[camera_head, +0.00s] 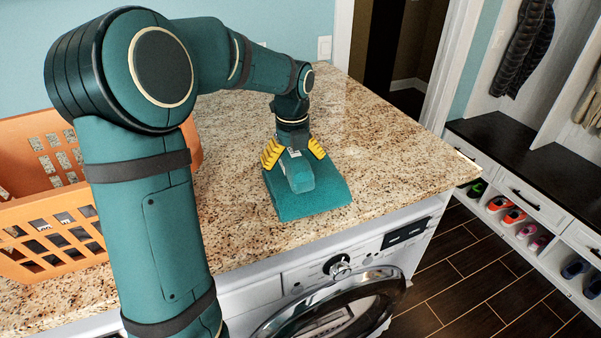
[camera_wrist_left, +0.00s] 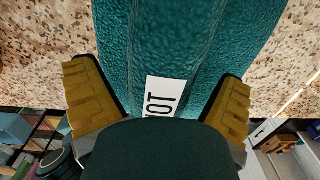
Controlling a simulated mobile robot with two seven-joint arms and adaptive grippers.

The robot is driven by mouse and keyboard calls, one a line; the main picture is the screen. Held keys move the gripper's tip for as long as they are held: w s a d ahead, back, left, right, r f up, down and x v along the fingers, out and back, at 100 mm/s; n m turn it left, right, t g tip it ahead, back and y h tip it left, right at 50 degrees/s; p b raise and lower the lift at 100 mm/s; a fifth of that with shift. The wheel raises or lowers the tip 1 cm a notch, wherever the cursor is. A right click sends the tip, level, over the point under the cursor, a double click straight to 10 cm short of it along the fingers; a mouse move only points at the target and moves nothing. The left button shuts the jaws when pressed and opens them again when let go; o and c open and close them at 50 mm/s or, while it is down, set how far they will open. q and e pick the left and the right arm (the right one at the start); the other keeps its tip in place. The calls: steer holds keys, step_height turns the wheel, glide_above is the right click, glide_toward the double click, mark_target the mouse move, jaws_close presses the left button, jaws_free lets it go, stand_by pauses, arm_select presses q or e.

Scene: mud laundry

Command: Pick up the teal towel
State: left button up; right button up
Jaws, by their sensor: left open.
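The teal towel (camera_head: 312,197) lies folded on the speckled countertop, above the washing machine, with a thicker raised part in its middle. It fills the centre of the left wrist view (camera_wrist_left: 200,50), where a white label with dark letters (camera_wrist_left: 165,95) shows on it. My left gripper (camera_head: 293,155) is open over the towel's far part, its yellow fingers on either side of the raised part. In the left wrist view the yellow fingers (camera_wrist_left: 158,105) stand apart, with the towel between them. Whether they touch it I cannot tell. My right gripper is not in view.
An orange laundry basket (camera_head: 50,222) stands on the countertop (camera_head: 395,155) at the left, partly behind my left arm. A washing machine (camera_head: 345,290) is below the front edge. The countertop right of the towel is clear. A shoe bench (camera_head: 530,165) stands at the right.

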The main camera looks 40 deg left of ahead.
arm_select(q)
steer(key=c, duration=1.4)
steer(key=shift+r, duration=0.1)
